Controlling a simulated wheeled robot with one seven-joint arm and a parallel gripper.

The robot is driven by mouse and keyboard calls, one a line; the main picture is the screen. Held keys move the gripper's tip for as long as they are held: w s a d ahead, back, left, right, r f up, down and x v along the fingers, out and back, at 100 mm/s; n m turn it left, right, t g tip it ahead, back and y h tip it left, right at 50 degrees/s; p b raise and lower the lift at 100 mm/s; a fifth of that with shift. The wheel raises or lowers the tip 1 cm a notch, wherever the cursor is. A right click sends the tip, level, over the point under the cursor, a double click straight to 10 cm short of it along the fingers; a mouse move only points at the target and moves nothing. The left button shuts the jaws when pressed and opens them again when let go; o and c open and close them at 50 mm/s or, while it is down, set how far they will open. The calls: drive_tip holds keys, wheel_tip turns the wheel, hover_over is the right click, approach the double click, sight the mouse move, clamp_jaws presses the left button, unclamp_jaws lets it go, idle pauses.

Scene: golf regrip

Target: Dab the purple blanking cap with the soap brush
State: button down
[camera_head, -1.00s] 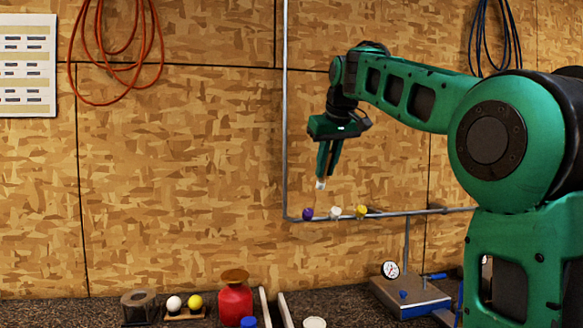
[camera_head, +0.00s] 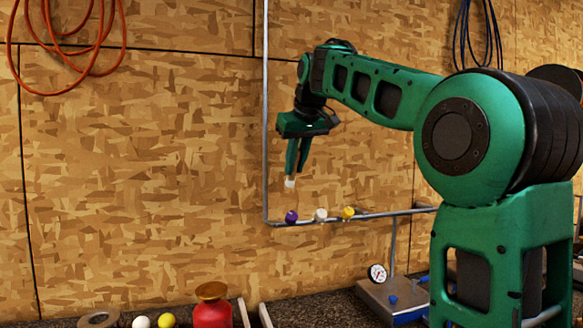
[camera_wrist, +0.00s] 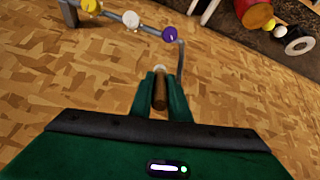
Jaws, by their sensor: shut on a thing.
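The purple blanking cap (camera_head: 291,217) sits on the grey pipe, leftmost of three caps in the head view. It also shows in the wrist view (camera_wrist: 169,34). My gripper (camera_head: 298,172) points down above the purple cap, with a clear gap between them. It is shut on the soap brush (camera_wrist: 160,91), whose brown handle lies between the green fingers in the wrist view. The brush's pale tip (camera_head: 290,183) hangs below the fingertips in the head view and is apart from the cap.
A white cap (camera_head: 321,215) and a yellow cap (camera_head: 348,212) sit to the right on the same pipe (camera_head: 385,213). The pipe's upright (camera_head: 265,110) rises at left. Below are a red bottle (camera_head: 212,310), white and yellow balls, and a gauge (camera_head: 377,273) on a grey base.

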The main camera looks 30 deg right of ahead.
drive_tip(key=shift+f, duration=2.95)
drive_tip(key=shift+f, duration=0.5)
drive_tip(key=shift+r, duration=3.55)
drive_tip(key=shift+f, duration=0.1)
